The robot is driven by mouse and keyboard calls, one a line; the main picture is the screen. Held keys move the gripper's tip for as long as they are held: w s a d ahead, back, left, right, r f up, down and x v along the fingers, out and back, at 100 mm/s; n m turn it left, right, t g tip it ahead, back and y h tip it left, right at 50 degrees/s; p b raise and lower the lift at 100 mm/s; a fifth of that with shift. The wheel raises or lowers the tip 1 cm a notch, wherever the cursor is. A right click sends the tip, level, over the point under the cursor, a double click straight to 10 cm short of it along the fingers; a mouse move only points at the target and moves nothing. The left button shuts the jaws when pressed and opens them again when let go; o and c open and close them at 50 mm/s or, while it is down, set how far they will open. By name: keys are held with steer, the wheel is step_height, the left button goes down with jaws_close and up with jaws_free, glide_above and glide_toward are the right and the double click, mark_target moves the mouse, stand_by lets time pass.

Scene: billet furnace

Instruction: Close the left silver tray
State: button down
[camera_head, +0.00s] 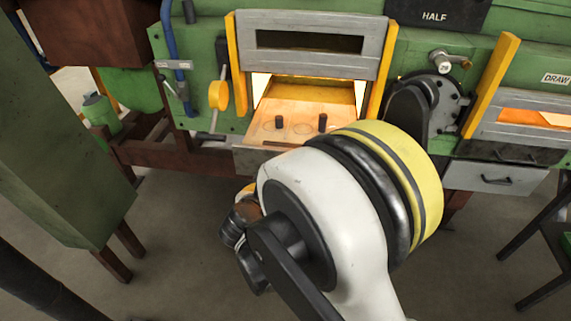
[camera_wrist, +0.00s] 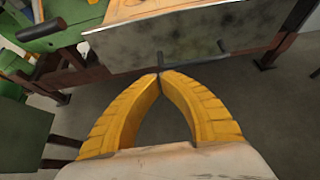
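The left silver tray (camera_head: 252,158) is under the lit furnace opening in the head view, mostly hidden by my arm; how far it stands out is hard to tell. In the wrist view its grey, stained front panel (camera_wrist: 140,48) fills the upper middle. Its dark bar handle (camera_wrist: 195,59) sticks out from the panel's lower part. My gripper (camera_wrist: 160,73) has two yellow fingers whose tips meet at the left end of this handle. I cannot tell whether they pinch it or only touch it. In the head view the fingers are largely hidden behind my arm.
A second silver tray (camera_head: 495,179) with a black handle is at the right. The raised grey furnace door (camera_head: 312,22) is above a lit opening with a tan shelf (camera_head: 300,104). A green cabinet (camera_head: 50,150) stands at the left. Floor below is bare.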

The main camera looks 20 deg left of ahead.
steer(key=b+x, duration=0.1)
steer(key=x, duration=0.3)
steer(key=b+x, duration=0.1)
steer(key=x, duration=0.3)
steer(key=r+b+x, duration=0.1)
steer(key=x, duration=0.3)
steer(key=shift+w+f+b, duration=0.15)
steer(key=shift+w+b, duration=0.25)
steer(key=shift+w, duration=0.1)
steer(key=shift+w+a, duration=0.2)
steer(key=shift+w, duration=0.45)
